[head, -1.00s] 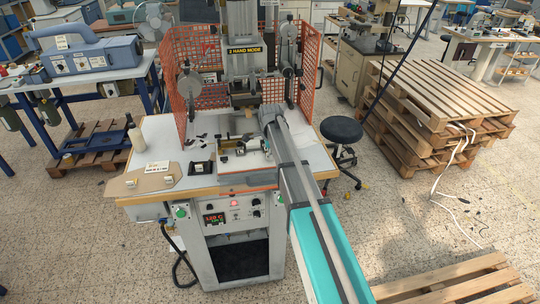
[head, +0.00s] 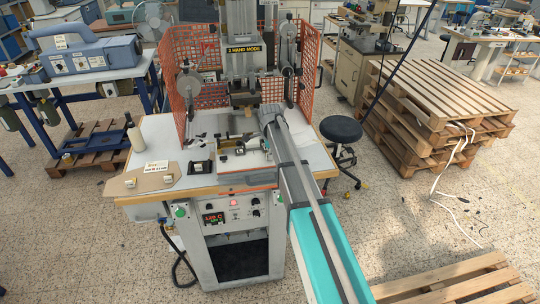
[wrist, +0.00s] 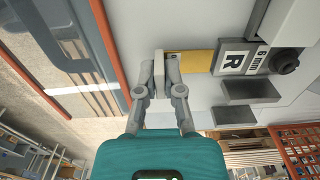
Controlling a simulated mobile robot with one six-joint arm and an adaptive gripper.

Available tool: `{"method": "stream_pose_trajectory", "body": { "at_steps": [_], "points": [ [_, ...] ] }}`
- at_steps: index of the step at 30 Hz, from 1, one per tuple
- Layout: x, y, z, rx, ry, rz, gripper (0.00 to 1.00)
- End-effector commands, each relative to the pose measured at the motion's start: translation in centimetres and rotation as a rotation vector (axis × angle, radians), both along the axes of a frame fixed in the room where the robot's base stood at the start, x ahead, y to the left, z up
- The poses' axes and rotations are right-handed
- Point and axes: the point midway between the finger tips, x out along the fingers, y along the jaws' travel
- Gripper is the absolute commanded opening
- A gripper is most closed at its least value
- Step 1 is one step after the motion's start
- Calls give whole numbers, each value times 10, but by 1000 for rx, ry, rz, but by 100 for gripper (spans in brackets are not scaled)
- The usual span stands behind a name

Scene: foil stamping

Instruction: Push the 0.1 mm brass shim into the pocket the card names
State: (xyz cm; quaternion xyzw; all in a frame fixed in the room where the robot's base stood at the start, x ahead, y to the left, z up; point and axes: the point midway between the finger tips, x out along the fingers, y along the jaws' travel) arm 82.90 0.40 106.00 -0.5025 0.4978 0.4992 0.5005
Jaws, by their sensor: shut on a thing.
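In the wrist view my gripper (wrist: 159,72) is shut on a small pale block (wrist: 158,75). A flat brass-coloured strip (wrist: 195,63) lies just right of the fingers, against a grey block marked R and 6 mm (wrist: 238,60). I cannot tell whether the strip is joined to the pale block. In the head view my arm reaches over the press table and hides the fingertips. The card (head: 156,167) stands at the table's left front; its small print is unreadable. I cannot make out the pocket mouths clearly.
The press (head: 242,60) rises behind the work area, with orange mesh guards (head: 185,95) at its sides. A black holder (head: 201,167) sits left of the work area. In the wrist view, dark grey blocks (wrist: 250,90) and a black knob (wrist: 285,62) are close by on the right.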

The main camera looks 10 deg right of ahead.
Motion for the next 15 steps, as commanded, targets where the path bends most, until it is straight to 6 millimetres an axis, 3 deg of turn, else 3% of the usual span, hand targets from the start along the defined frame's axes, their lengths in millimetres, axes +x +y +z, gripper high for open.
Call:
{"method": "stream_pose_trajectory", "body": {
  "at_steps": [15],
  "points": [
    [0,1,-4,0,0,1,0]
  ]
}}
